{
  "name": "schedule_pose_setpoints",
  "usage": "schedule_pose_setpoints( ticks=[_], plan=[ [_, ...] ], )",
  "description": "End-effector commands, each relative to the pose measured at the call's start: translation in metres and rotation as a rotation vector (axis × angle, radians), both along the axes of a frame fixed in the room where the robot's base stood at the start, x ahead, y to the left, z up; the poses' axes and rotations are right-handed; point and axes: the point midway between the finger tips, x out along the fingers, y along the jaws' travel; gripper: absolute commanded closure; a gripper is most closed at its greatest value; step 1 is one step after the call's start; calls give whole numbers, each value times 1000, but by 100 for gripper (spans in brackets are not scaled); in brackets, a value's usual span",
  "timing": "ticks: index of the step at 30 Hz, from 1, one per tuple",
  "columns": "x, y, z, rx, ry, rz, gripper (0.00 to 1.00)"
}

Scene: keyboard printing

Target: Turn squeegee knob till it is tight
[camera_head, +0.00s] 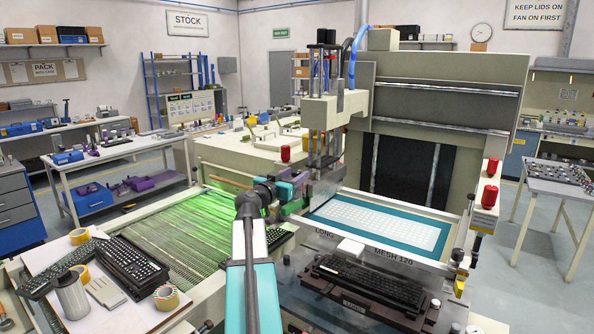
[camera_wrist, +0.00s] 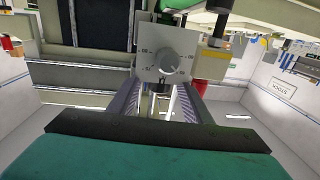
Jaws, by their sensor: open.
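The squeegee knob (camera_wrist: 169,66) is a round grey knob on a pale plate (camera_wrist: 146,58) with dial marks around it, in the wrist view. My gripper (camera_wrist: 158,92) is open, with one finger to each side below the knob in the picture. The fingers look short of the knob; I cannot tell the exact gap. In the head view my gripper (camera_head: 303,201) is beside the squeegee (camera_head: 326,186), at the left end of the teal-framed screen (camera_head: 321,217). The knob itself is hidden there behind my gripper and arm.
A keyboard (camera_head: 357,282) sits on the fixture under the screen. A green-lit mesh conveyor (camera_head: 165,235) runs at the left. A side table (camera_head: 100,310) holds keyboards and tape rolls. Red buttons (camera_head: 490,197) stand at the press's right. Vertical posts and a blue hose (camera_head: 352,62) rise above my gripper.

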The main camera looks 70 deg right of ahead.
Motion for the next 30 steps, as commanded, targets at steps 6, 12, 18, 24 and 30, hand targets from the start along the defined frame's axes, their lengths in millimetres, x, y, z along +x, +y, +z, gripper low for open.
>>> schedule_pose_setpoints(
  ticks=[6,12,18,24,30],
  plan=[
    [-3,-13,0,0,2,-2,55],
    [-4,-14,-1,0,1,-2,55],
    [-4,-14,-1,0,1,-2,69],
    [-4,-14,-1,0,1,-2,96],
    [-4,-14,-1,0,1,-6,96]
  ],
)
